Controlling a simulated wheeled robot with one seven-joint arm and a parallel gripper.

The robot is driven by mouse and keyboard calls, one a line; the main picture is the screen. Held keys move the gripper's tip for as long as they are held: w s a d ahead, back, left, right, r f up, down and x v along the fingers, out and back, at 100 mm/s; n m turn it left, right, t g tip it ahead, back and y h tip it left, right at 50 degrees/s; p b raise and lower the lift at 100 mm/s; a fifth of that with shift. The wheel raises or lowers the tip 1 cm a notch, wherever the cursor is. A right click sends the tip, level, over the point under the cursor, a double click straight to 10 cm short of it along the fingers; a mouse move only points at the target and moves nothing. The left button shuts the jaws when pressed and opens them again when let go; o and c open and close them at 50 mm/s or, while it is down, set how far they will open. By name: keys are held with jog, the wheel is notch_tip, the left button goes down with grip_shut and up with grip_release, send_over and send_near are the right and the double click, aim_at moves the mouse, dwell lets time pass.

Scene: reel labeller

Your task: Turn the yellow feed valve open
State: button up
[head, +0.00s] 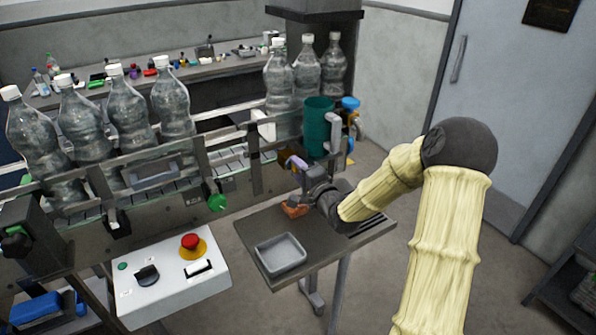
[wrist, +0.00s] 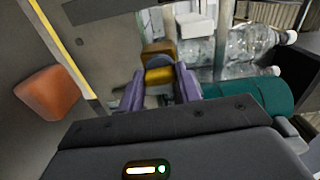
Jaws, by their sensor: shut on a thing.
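The yellow valve handle (wrist: 159,76) shows between the two purple fingers of my gripper (wrist: 161,84) in the wrist view. The fingers are shut on it, one on each side. A brownish part sits just beyond it. In the head view my gripper (head: 296,163) reaches to the conveyor's side, below and left of the teal reel (head: 317,127). The handle is mostly hidden by the fingers there, and its exact turn angle cannot be told.
A small side table (head: 345,235) below my gripper holds a grey tray (head: 281,256) and an orange-brown block (head: 294,210). A green knob (head: 217,202) and a control box (head: 170,275) with a red button stand left. Several bottles (head: 171,95) line the conveyor.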

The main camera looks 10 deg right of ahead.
jog(key=n+b, duration=0.3)
jog(key=n, duration=0.1)
jog(key=shift+f, duration=0.25)
jog(key=n+b, duration=0.3)
jog(key=shift+n, duration=0.4)
jog(key=n+b, duration=0.5)
jog(key=shift+n+b, duration=1.1)
jog(key=shift+n, duration=0.4)
jog(key=shift+r, duration=0.1)
jog(key=o, duration=1)
jog(key=shift+r, duration=0.1)
jog(key=shift+s, duration=0.15)
jog(key=v, duration=1.7)
